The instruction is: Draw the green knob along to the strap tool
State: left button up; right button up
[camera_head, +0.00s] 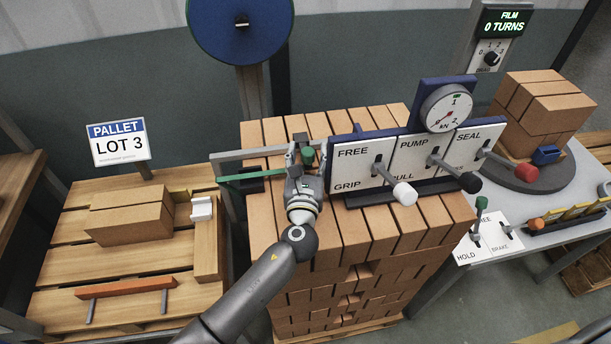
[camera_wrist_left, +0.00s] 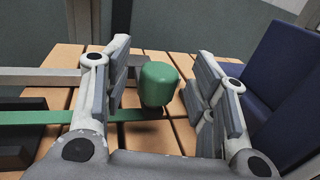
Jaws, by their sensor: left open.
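The green knob (camera_wrist_left: 158,84) stands between the two open fingers of my left gripper (camera_wrist_left: 155,95) in the left wrist view, nearer the right finger, with a visible gap to the left one. In the head view a bit of the green knob (camera_head: 308,156) shows at the tips of my left gripper (camera_head: 305,160). The strap tool (camera_head: 420,165), with white panels marked FREE, GRIP, PUMP, PULL and SEAL, stands on the brick stack just right of the gripper. A green strap (camera_head: 250,175) runs left from the knob. My right gripper is not in view.
The strap tool has white, black and red-tipped levers (camera_head: 404,193) sticking out toward me. A blue reel (camera_head: 240,27) hangs behind. A pallet (camera_head: 70,235) with bricks is at left. A turntable (camera_head: 530,180) with bricks and a HOLD/BRAKE panel (camera_head: 487,240) are at right.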

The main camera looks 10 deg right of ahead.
pick_arm(q)
jog(key=v, duration=1)
jog(key=shift+s+a, duration=0.1)
jog(key=shift+s, duration=0.2)
